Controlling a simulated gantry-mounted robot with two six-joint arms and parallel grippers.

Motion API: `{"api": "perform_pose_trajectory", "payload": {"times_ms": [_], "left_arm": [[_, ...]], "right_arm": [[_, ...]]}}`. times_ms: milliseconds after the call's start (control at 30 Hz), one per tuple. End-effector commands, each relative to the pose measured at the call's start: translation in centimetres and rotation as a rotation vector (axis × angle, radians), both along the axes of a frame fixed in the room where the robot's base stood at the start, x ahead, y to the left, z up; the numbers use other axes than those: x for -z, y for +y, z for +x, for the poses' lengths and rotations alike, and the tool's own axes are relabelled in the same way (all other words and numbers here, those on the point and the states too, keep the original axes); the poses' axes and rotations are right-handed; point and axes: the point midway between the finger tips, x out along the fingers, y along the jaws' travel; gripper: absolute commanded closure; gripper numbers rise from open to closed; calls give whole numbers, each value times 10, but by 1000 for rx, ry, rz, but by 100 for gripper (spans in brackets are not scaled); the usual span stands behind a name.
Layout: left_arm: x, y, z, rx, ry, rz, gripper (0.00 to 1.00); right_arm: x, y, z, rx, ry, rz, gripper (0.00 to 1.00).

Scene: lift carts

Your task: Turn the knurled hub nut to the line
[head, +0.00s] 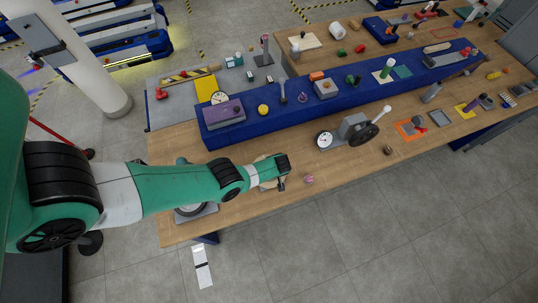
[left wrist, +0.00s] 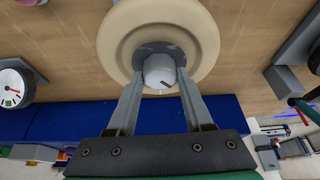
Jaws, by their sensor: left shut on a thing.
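A beige round wheel (left wrist: 113,40) fills the upper middle of the left wrist view. At its centre a pale grey hub nut (left wrist: 160,66) stands out from a dark grey ring, with a short dark mark on its lower face. The two fingers of my left gripper (left wrist: 160,76) are shut on the nut, one on each side. In the head view my left gripper (head: 281,170) is over the table's front part, and a beige piece of the wheel (head: 268,184) shows below it, mostly hidden by my arm. I cannot make out a separate line beside the nut. My right gripper is not in view.
A blue raised shelf (head: 290,118) with several small objects runs behind on the wooden table (head: 240,220). A white dial (head: 324,140) and a grey block with a black wheel (head: 363,134) stand to the right.

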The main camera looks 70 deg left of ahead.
Motion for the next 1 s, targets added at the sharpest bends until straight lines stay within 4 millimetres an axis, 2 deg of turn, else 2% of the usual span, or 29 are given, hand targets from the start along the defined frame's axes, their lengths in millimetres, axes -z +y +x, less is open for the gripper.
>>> {"api": "perform_pose_trajectory", "payload": {"times_ms": [600,633,800,1000], "left_arm": [[0,0,0,-59,-3,-2,100],[0,0,0,-58,-3,-2,47],[0,0,0,-58,-3,-2,19],[0,0,0,-58,-2,-1,19]], "right_arm": [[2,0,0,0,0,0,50],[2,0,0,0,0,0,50],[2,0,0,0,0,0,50],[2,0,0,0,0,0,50]]}}
